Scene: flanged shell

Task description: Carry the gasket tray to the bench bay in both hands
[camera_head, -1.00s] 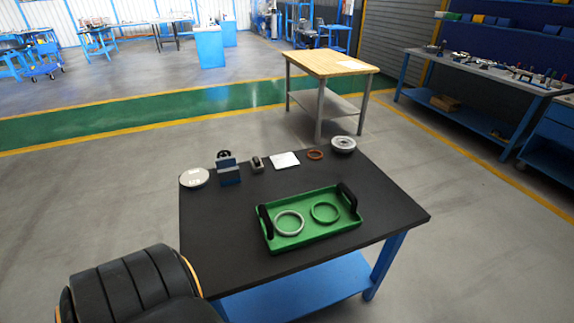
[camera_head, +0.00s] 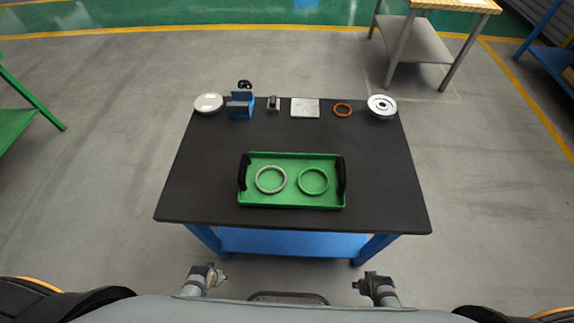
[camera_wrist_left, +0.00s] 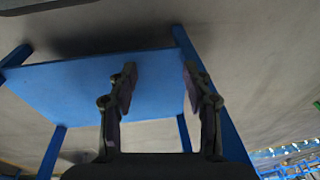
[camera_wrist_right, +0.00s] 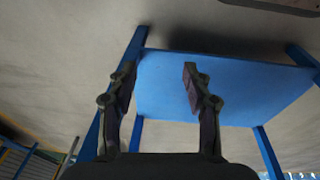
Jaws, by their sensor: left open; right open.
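The green gasket tray (camera_head: 290,202) lies on the black top of the blue-legged table (camera_head: 390,200), near its front edge. It has a black handle at its left end (camera_head: 243,172) and another at its right end (camera_head: 341,175). A grey ring (camera_head: 258,186) and a green ring (camera_head: 326,187) lie in it. My left gripper (camera_head: 218,276) and my right gripper (camera_head: 366,281) are in front of the table, apart from the tray. Both are open and empty in the left wrist view (camera_wrist_left: 158,75) and the right wrist view (camera_wrist_right: 158,75). The bench bay cannot be identified.
Along the table's back edge stand a white disc (camera_head: 208,103), a blue fixture (camera_head: 240,108), a small grey part (camera_head: 273,103), a pale plate (camera_head: 305,107), an orange ring (camera_head: 342,110) and a flanged metal part (camera_head: 382,106). A wood-topped bench (camera_head: 455,4) stands back right. Floor between is clear.

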